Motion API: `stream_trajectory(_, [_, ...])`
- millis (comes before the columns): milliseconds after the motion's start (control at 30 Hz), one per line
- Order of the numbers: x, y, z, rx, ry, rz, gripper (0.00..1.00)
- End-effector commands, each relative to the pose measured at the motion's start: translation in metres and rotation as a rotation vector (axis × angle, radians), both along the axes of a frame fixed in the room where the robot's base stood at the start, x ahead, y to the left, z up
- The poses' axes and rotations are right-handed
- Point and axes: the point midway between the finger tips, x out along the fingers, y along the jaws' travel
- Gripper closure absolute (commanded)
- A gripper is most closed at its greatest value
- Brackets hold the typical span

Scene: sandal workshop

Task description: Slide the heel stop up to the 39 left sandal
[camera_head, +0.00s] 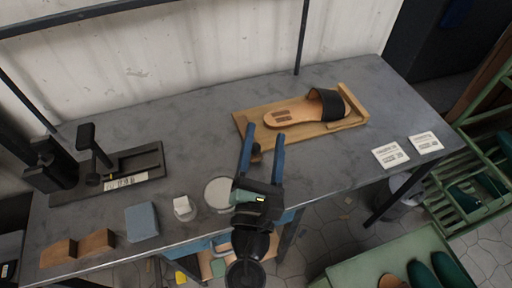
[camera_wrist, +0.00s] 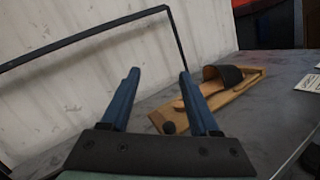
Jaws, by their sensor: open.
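The sandal (camera_head: 292,111) has a tan sole and a wide black strap. It lies on a wooden board (camera_head: 326,130) with a raised strip at its right end, strap end toward that strip; in the wrist view it shows right of centre (camera_wrist: 191,99). No size mark is readable. A small dark brown knob (camera_head: 256,150) shows between my fingers in the head view and near the board's near left end in the wrist view (camera_wrist: 168,128); I cannot tell whether it is the heel stop. My gripper (camera_head: 264,136) is open and empty, left of and nearer than the board.
Two white cards (camera_head: 390,155) lie right of the board. A round pale disc (camera_head: 218,193), a white block (camera_head: 183,208), a blue-grey block (camera_head: 141,222) and brown wooden blocks (camera_head: 97,242) line the near left edge. A black stand (camera_head: 125,172) is farther left. The table's back middle is clear.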

Motion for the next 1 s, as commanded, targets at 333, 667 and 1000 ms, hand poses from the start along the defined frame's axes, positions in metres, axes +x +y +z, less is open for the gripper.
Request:
stream_trajectory(333, [-0.028,0.024,-0.115,-0.434,0.217,0.046,0.38])
stream_trajectory(667, [0.022,0.02,-0.111,-0.434,0.213,0.044,0.38])
stream_trajectory(1000, [0.077,0.016,-0.113,-0.433,0.213,0.044,0.38])
